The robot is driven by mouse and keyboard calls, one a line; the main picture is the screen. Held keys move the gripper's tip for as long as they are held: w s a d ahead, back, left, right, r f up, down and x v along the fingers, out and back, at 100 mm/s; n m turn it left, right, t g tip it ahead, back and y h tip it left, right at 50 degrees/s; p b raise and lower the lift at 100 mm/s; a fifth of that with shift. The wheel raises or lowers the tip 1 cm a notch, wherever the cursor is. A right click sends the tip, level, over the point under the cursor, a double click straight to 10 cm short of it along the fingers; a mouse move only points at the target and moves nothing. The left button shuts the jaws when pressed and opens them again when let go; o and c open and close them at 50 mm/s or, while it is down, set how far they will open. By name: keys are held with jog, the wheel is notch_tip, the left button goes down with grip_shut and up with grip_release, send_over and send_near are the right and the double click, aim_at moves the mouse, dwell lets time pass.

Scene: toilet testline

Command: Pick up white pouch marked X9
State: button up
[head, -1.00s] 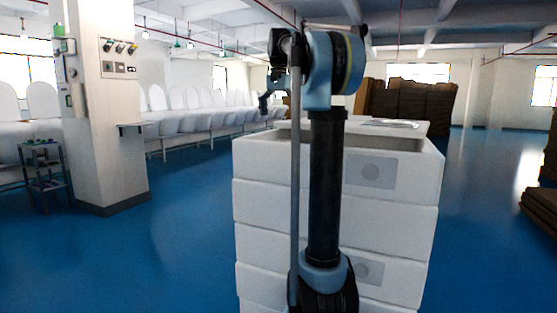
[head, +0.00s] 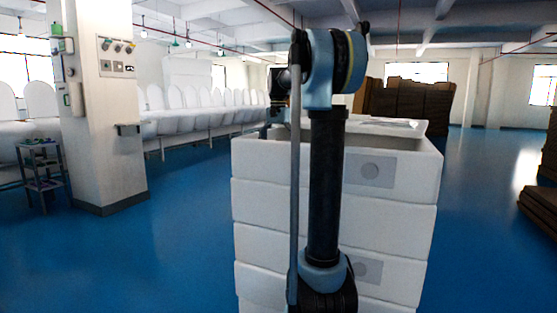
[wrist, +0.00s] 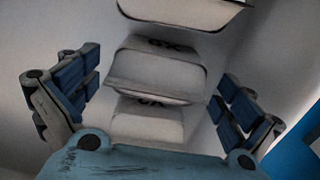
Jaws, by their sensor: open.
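In the wrist view, white pouches lie in a row inside a white container. The middle pouch (wrist: 150,75) has dark lettering on its edge, upside down, which looks like X9. A nearer-bottom pouch (wrist: 146,122) has similar, partly hidden marking. Another pouch (wrist: 190,12) is cut off at the top edge, its label unseen. My gripper (wrist: 160,82) is open, with one blue-padded finger on each side of the row and nothing held. I cannot tell whether the fingers touch a pouch. In the head view the gripper is mostly hidden behind my arm and the box rim.
A stack of white boxes (head: 400,220) stands right in front of me, open at the top. A pillar (head: 110,150) and a small cart (head: 42,175) are at left. Toilets (head: 190,120) line the back. Brown cartons (head: 410,103) stand behind.

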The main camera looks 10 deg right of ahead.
jog(key=shift+w+d+f, duration=0.1)
jog(key=shift+w+f, duration=0.05)
jog(key=shift+f, duration=1.4)
jog(key=c, duration=1)
